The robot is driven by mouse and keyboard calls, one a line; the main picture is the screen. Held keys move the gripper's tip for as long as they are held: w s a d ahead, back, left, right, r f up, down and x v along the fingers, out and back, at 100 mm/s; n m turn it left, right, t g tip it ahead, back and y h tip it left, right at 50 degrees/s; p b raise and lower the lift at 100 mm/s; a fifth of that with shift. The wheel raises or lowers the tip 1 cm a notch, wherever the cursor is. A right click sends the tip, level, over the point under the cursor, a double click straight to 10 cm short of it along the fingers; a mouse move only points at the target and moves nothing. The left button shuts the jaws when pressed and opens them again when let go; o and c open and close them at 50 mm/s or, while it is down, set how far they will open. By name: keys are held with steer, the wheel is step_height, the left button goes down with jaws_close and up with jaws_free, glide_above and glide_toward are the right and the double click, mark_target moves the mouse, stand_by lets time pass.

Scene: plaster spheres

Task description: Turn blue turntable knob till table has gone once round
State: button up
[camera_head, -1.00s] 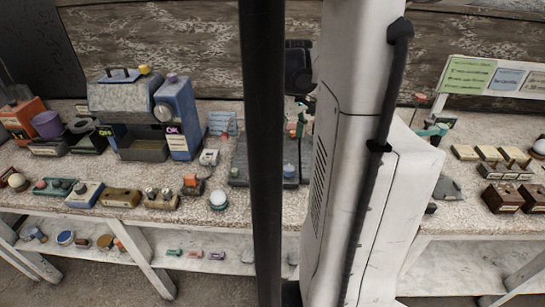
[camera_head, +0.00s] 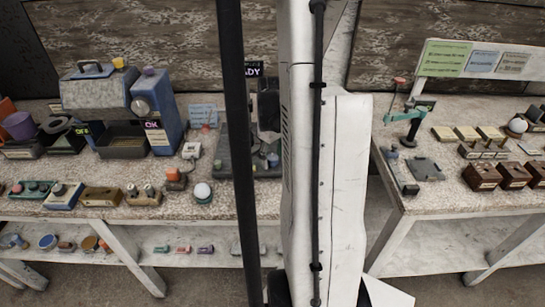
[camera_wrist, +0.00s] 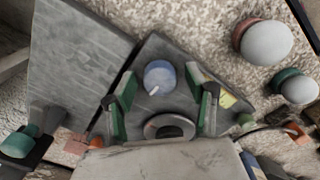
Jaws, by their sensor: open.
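The blue knob (camera_wrist: 160,77) is a short round cap with a pale pointer mark, on a dark grey plate in the wrist view. My gripper (camera_wrist: 160,72) is open, its green-and-black fingers pointing at the knob. The fingertips lie to the left and right of the knob in the picture, with gaps on both sides; I cannot tell their height over it. A grey metal ring or disc (camera_wrist: 169,127) sits between the finger bases, partly hidden. In the head view the blue knob (camera_head: 272,159) shows small beside my column.
Two pale spheres (camera_wrist: 265,42) on round bases stand to the right in the wrist view. A large grey slab (camera_wrist: 75,62) lies left. In the head view a blue machine (camera_head: 160,112) stands left, and a turquoise-armed device (camera_head: 405,116) stands on the right table, beyond a gap.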

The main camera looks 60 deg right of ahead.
steer(key=c, duration=1.1)
steer(key=shift+c, duration=0.2)
